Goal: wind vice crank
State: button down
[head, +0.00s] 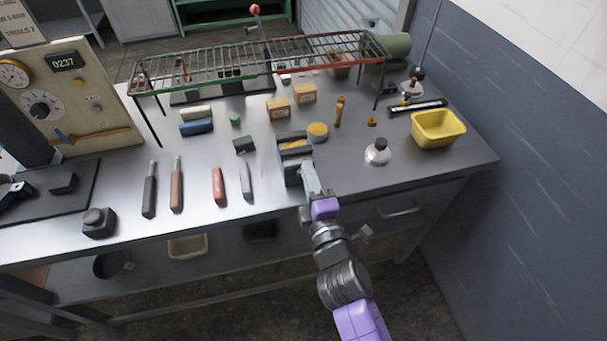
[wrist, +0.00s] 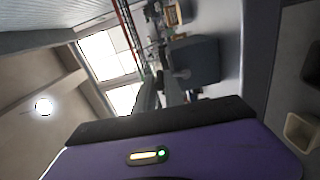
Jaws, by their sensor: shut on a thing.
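The vice (head: 291,172) stands at the front edge of the steel bench in the head view, a dark grey block with jaws at its top and an orange-brown piece between them. It also shows in the wrist view (wrist: 198,60), turned on its side. My gripper (head: 308,178) is at the vice's front face, reaching in from the lower right. It is shut on the vice crank; the fingers hide most of the crank, and its angle cannot be told. In the wrist view the fingers reach up towards the vice.
A wire rack (head: 255,62) stands across the back of the bench. A yellow tub (head: 439,128) and a white-based knob (head: 378,152) are to the right. Several files and handled tools, including a red one (head: 218,186), lie left of the vice. The blue wall closes the right side.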

jog(key=m, duration=0.2)
jog(key=d+m, duration=0.1)
jog(key=d+f+m, duration=0.1)
jog(key=m, duration=0.1)
jog(key=shift+w+m, duration=0.3)
jog(key=m, duration=0.1)
jog(key=f+m+b, duration=0.1)
jog(key=m, duration=0.1)
jog(key=shift+w+d, duration=0.1)
jog(key=shift+d, duration=0.25)
jog(key=shift+d+f+m+b, duration=0.1)
jog(key=shift+f+m+b, duration=0.15)
jog(key=shift+m, duration=0.55)
jog(key=shift+d+f+m+b, duration=0.1)
jog(key=shift+f+m+b, duration=0.15)
jog(key=shift+m, duration=0.55)
jog(key=c, duration=1.4)
grip_release()
jog(key=shift+c, duration=0.2)
